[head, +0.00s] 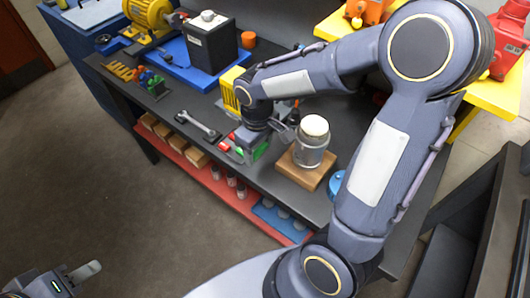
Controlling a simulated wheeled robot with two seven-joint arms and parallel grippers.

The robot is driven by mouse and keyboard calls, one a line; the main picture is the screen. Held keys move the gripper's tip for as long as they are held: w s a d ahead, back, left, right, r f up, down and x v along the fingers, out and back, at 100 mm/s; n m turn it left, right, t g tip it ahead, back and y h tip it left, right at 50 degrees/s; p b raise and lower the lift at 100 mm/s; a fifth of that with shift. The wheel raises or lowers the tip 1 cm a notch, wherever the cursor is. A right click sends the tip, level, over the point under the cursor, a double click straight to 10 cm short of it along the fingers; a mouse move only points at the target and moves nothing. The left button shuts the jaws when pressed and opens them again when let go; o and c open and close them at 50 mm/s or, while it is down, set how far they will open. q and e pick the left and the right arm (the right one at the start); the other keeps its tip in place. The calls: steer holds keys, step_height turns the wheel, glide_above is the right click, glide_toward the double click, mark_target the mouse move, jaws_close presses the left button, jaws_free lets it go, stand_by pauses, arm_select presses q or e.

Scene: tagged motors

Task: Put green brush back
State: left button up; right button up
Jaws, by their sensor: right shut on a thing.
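My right gripper (252,143) points down over the front edge of the workbench (185,103). It is shut on a small green block-like thing (260,152), which I take to be the green brush; the gripper and wrist hide much of it. Small red and green pieces (225,146) lie just left of the gripper. My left gripper (78,276) is low at the bottom left, over the floor and away from the bench; its finger gap does not show clearly.
A metal canister with a cream top (312,140) stands on a wooden block (303,170), right of my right gripper. A red lower shelf (205,178) holds wooden boxes.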

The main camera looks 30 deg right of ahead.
glide_above(265, 162)
step_height(265, 162, down, 5)
steer(key=shift+a+r, duration=0.1)
steer(key=shift+f, duration=1.8)
steer(key=shift+f, duration=0.1)
steer(key=shift+f, duration=0.15)
steer(key=o, duration=1)
steer(key=shift+o, duration=0.2)
